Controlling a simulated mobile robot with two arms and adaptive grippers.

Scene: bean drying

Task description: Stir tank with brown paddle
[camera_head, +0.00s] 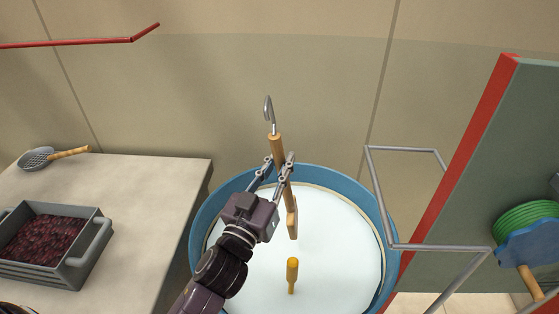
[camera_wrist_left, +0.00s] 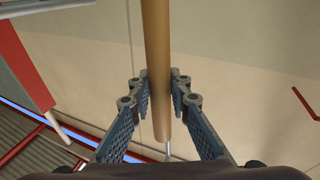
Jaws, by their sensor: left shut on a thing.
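The brown paddle (camera_head: 276,147) is a wooden rod with a metal hook at its upper end and a flat wooden part low down. My left gripper (camera_head: 279,163) is shut on its handle, which runs between the fingers in the left wrist view (camera_wrist_left: 157,45). The paddle is nearly upright, leaning slightly, over the blue-rimmed tank (camera_head: 206,211). Its lower end shows against the tank's pale, whitish contents; I cannot tell whether it touches them. My right gripper is not in view.
A short orange-yellow peg (camera_head: 292,275) stands inside the tank. On the left, a pale counter (camera_head: 150,190) holds a grey crate (camera_head: 84,268) of dark red beans and a strainer (camera_head: 38,158). On the right are a grey metal frame (camera_head: 378,195) and a red-edged green panel (camera_head: 470,160).

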